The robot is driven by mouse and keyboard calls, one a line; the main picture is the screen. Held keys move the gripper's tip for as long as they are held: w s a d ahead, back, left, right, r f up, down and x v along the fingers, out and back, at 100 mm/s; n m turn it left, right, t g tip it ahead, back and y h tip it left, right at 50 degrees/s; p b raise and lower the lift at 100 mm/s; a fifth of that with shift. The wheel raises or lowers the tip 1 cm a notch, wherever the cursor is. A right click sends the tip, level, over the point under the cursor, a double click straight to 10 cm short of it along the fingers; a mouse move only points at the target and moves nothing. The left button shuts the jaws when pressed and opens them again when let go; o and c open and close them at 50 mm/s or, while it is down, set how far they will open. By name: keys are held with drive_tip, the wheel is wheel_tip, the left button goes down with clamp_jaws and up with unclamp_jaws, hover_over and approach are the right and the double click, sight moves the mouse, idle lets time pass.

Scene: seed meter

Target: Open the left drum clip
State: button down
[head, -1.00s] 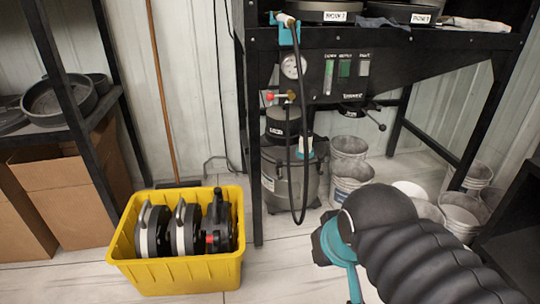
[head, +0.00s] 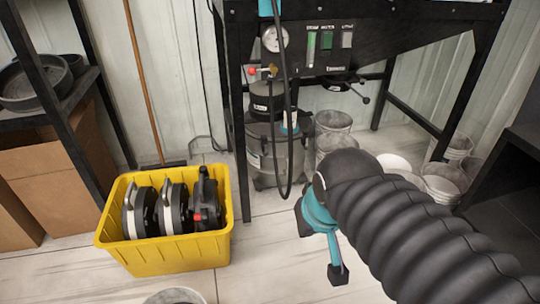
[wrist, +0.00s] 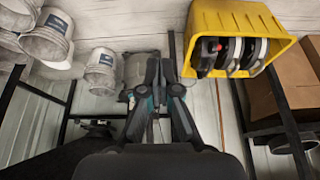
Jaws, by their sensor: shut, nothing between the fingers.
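The grey metal drum (head: 268,158) with a black head stands on the floor under the dark frame, behind a hanging black hose. In the wrist view the drum (wrist: 138,68) is partly covered by my fingers. A pale and teal fitting (head: 290,122) shows at its upper right in the head view. The left clip is too small or hidden to make out. My gripper (wrist: 160,68) is shut and empty, its fingertips together. In the head view my gripper (head: 338,272) hangs in front of the drum and to its right, apart from it.
A yellow crate (head: 165,255) with several black discs stands on the floor at left. Several pale buckets (head: 442,183) stand right of the drum. A black frame leg (head: 240,150) rises just left of the drum. Another bucket rim (head: 172,297) shows at the bottom edge.

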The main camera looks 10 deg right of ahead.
drive_tip(key=w+d+f+m+t+b, duration=0.1)
drive_tip(key=w+d+f+m+b, duration=0.2)
drive_tip(key=w+f, duration=1.2)
drive_tip(key=w+d+f+m+h, duration=0.1)
drive_tip(key=w+d+f+m, duration=0.3)
drive_tip(key=w+f, duration=1.15)
drive_tip(key=w+d+f+m+t+b, duration=0.1)
drive_tip(key=w+d+f+m+b, duration=0.2)
drive_tip(key=w+f, duration=1.25)
drive_tip(key=w+d+f+m+t+p, duration=0.1)
drive_tip(key=w+d+f+m+t, duration=0.1)
drive_tip(key=w+f+m+t, duration=0.2)
drive_tip(key=w+r+m+t, duration=0.3)
drive_tip(key=r, duration=0.4)
drive_tip(key=w+r+m+t+h, duration=0.1)
drive_tip(key=w+r+m+t, duration=0.2)
drive_tip(key=r, duration=0.3)
drive_tip(key=shift+w+d+r+m+t, duration=0.25)
drive_tip(key=shift+w+r+m+t, duration=0.1)
drive_tip(key=shift+w+m, duration=0.45)
